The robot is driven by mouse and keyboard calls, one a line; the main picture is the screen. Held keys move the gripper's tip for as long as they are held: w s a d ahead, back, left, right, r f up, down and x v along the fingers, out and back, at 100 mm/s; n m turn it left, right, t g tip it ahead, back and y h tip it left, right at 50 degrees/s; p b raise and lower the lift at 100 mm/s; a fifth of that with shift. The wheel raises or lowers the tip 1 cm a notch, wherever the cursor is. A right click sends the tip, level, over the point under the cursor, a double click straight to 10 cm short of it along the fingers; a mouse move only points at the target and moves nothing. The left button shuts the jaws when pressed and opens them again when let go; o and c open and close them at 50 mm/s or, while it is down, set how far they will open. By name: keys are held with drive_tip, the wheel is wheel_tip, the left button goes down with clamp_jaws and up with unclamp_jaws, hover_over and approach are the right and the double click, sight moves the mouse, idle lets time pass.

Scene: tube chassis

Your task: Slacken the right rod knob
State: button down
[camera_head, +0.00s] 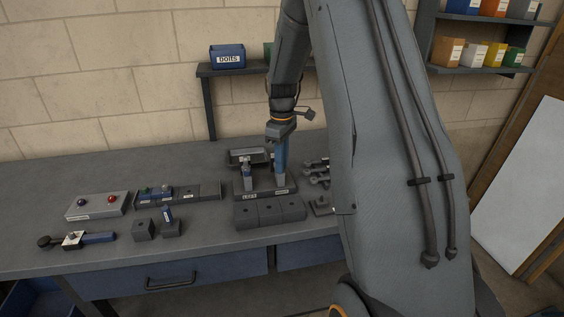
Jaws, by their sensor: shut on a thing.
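A dark fixture (265,192) stands on the bench with two labels on its front edge, the left one reading LEFT; the right one is too small to read clearly. A short grey post with a dark blue top (247,171) stands on its left half. My gripper (281,171) points straight down over the right half of the fixture. Its narrow blue end is shut at the right post, where the right rod knob is. The knob itself is hidden by the gripper, so its turn or height cannot be told.
Dark blocks (270,212) sit in front of the fixture. Wrenches (318,178) lie to the right, partly behind my arm.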

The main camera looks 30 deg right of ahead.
drive_tip(key=shift+n, duration=0.5)
drive_tip(key=c, duration=1.6)
unclamp_jaws()
